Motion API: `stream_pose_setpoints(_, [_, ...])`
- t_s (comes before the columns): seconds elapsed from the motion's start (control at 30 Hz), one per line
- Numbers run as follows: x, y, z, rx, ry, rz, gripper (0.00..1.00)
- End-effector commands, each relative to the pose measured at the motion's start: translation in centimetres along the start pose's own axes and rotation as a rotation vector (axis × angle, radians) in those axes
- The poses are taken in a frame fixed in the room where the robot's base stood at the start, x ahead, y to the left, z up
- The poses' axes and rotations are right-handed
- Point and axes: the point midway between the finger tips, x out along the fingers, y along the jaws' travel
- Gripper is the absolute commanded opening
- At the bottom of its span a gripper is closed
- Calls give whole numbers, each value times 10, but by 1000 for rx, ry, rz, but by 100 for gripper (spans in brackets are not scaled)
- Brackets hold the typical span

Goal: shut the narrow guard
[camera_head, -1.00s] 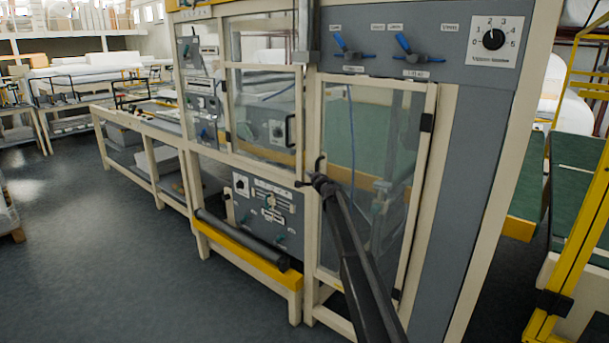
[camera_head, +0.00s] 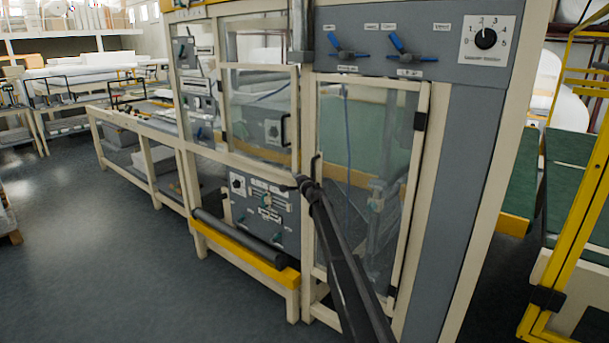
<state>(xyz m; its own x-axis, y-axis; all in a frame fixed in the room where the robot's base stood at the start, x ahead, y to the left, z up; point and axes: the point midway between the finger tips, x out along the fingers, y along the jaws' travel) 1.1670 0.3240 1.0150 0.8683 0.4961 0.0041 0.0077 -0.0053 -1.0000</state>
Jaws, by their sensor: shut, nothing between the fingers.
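The narrow guard (camera_head: 365,150) is the tall clear door in a cream frame on the right part of the machine, below the blue-handled valves. Its black hinge (camera_head: 420,121) is on the right edge, and its dark handle (camera_head: 317,163) is on the left edge. The door looks close to its frame; I cannot tell whether a small gap remains. My gripper (camera_head: 302,182) is shut and empty, just below and left of the handle. Contact with the door cannot be made out. My dark arm crosses the door's lower left part and hides some of it.
Left of it is another clear guard (camera_head: 258,110) with a black handle. Below that are a control panel (camera_head: 266,212), a dark roller (camera_head: 240,238) and a yellow beam (camera_head: 245,255). A yellow frame (camera_head: 575,235) stands at right. The floor at front left is clear.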

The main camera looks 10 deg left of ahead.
Motion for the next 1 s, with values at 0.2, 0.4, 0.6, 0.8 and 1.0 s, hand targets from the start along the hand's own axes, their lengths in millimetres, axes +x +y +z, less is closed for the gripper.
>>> stream_pose_setpoints(0.2, [-21, 0, 37, 1, -3, 0, 0])
stream_pose_setpoints(0.4, [-32, 0, 59, 1, -1, 0, 0])
stream_pose_setpoints(0.6, [-37, -1, 70, 1, -1, 0, 0])
stream_pose_setpoints(0.8, [-37, -1, 70, 1, 0, 0, 0])
stream_pose_setpoints(1.0, [-37, -1, 70, 1, 0, 0, 0])
